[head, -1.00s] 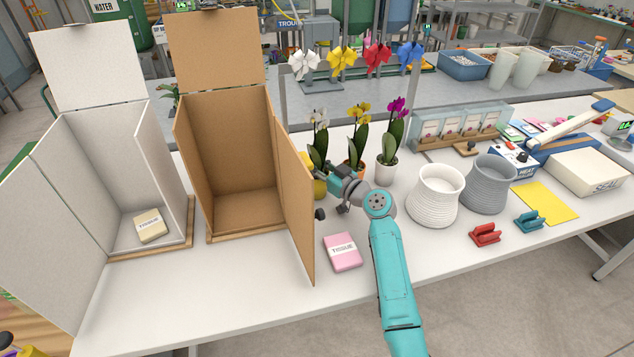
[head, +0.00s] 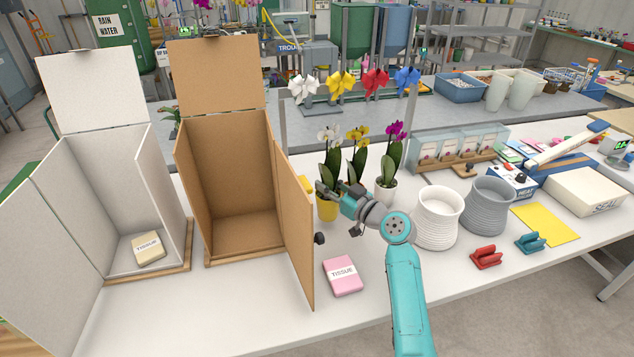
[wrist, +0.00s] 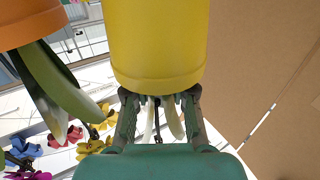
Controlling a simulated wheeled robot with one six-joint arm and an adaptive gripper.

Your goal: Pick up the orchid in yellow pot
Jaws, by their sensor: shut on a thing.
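The orchid in the yellow pot (head: 327,210) has white flowers (head: 328,135) and dark green leaves. My gripper (head: 326,193) is shut on this pot near its rim. The wrist view is upside down; the yellow pot (wrist: 160,40) fills its top middle, and my gripper's fingers (wrist: 160,103) close at its rim. The pot looks upright. I cannot tell whether its base is clear of the table. An orchid with yellow flowers (head: 357,134) stands just right of it, its pot mostly hidden by my arm; its orange pot (wrist: 30,20) shows in the wrist view.
A tall cardboard box (head: 232,190) with an open side panel (head: 293,230) stands close left. A pink tissue pack (head: 343,276) lies in front. A purple orchid's white pot (head: 386,190) and ribbed white pot (head: 437,218) stand right. A yellow item (head: 306,184) is partly hidden behind the panel.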

